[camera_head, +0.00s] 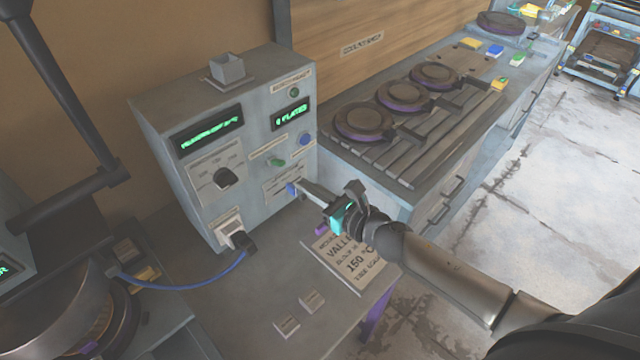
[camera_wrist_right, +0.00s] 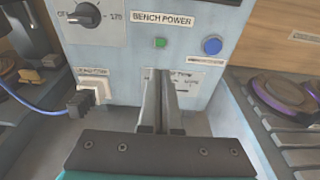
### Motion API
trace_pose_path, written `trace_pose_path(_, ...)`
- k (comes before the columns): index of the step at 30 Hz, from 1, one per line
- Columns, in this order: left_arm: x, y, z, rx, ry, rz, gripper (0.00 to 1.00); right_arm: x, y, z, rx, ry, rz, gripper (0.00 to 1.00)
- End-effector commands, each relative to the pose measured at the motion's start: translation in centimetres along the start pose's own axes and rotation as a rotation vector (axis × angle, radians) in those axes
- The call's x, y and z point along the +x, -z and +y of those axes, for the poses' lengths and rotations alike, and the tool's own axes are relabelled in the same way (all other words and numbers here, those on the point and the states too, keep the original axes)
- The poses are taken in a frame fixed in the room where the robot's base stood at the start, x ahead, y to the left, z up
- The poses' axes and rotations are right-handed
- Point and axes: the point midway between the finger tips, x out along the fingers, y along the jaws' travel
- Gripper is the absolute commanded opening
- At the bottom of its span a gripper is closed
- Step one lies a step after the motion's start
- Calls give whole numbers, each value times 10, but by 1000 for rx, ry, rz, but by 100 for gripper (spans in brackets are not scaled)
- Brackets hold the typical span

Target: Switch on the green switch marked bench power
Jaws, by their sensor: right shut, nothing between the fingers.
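The small green switch (camera_head: 278,162) is on the front of the grey control box (camera_head: 165,125). In the right wrist view the green switch (camera_wrist_right: 160,43) sits just below the label reading BENCH POWER (camera_wrist_right: 162,20). My right gripper (camera_head: 302,189) is shut and empty, its fingers pointing at the box front below the green switch. In the right wrist view its fingertips (camera_wrist_right: 160,78) are below the switch, over a lower label that they partly hide. Whether they touch the panel, I cannot tell. My left gripper is out of view.
A blue button (camera_wrist_right: 212,46) is right of the switch, a black knob (camera_head: 226,179) to its left. A plug with a blue cable (camera_head: 215,282) is below. Round dark plates (camera_head: 364,121) stand on the right bench.

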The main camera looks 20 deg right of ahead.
Motion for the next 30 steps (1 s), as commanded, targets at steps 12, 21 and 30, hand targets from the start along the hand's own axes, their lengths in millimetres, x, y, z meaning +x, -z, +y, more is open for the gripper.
trace_pose_path(12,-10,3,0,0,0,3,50,-37,-25,0,0,0,1,0)
trace_pose_path(21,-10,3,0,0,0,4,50,-38,-26,0,0,1,0,0)
trace_pose_path(30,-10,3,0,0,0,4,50,-38,-26,0,1,1,0,0)
